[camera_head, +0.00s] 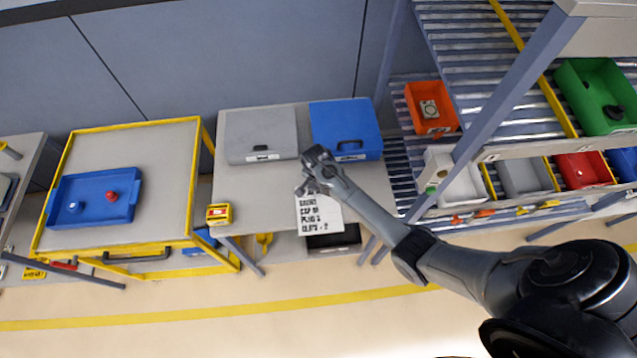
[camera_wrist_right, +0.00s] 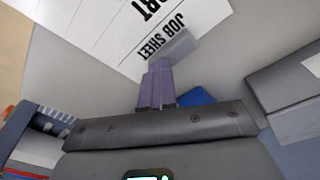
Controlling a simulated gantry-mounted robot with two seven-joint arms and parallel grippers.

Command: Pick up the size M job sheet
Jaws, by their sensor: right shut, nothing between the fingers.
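A white job sheet (camera_head: 320,213) with black printed lines hangs over the front edge of the middle table in the head view. Its upper part is hidden behind my right gripper (camera_head: 308,178). In the right wrist view the sheet (camera_wrist_right: 105,22) shows the words "JOB SHEET" and part of a larger word. I cannot read a size letter M. My right gripper (camera_wrist_right: 163,68) is shut and empty, its fingertips at the sheet's printed edge. I cannot tell whether they touch it. My left gripper is not in view.
A grey case (camera_head: 262,135) and a blue case (camera_head: 345,128) stand at the table's back. A yellow device (camera_head: 219,214) sits at its front left corner. A yellow-framed cart with a blue tray (camera_head: 95,198) is left; a rack with coloured bins (camera_head: 432,107) is right.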

